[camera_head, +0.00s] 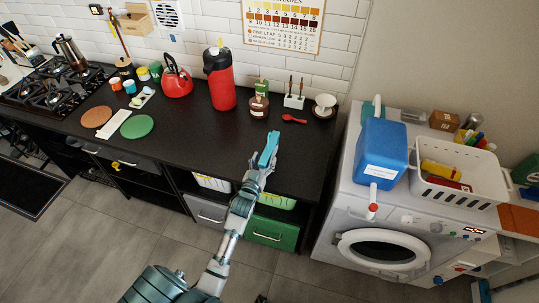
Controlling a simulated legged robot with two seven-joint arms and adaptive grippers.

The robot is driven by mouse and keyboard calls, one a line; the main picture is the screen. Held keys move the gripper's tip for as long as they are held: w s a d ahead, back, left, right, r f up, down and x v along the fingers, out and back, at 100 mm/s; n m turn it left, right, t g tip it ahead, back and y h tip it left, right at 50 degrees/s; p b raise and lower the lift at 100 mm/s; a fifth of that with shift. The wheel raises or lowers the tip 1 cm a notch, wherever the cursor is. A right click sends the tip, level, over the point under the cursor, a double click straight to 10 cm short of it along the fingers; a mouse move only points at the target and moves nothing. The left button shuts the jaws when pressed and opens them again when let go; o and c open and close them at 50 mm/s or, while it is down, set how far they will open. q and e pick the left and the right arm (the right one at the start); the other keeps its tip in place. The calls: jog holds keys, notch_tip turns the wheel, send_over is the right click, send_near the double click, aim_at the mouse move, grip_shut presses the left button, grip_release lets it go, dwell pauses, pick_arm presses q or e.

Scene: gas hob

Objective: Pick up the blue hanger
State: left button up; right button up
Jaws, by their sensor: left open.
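My left gripper (269,148) reaches up from the bottom middle over the front part of the dark counter. Its light-blue fingers are open, and I see nothing held between them. No blue hanger shows clearly. A small blue piece (172,38) is on the tiled wall below the white vent, well to the upper left of the gripper; it is too small to tell whether it is a hanger. My right gripper is not in view.
The dark counter (190,140) holds a red kettle (176,80), a red flask (220,85), cups and boards. A gas hob (55,90) is at left. A blue canister (381,152) and white basket (460,170) stand on the washing machine at right.

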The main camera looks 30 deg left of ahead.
aim_at(269, 149)
pick_arm(q)
jog(key=x, duration=0.2)
jog(key=shift+w+a+f, duration=0.1)
jog(key=shift+w+f, duration=0.05)
jog(key=shift+w, duration=0.15)
jog(key=shift+s, duration=0.1)
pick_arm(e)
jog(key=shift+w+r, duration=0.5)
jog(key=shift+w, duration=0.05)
pick_arm(q)
grip_shut()
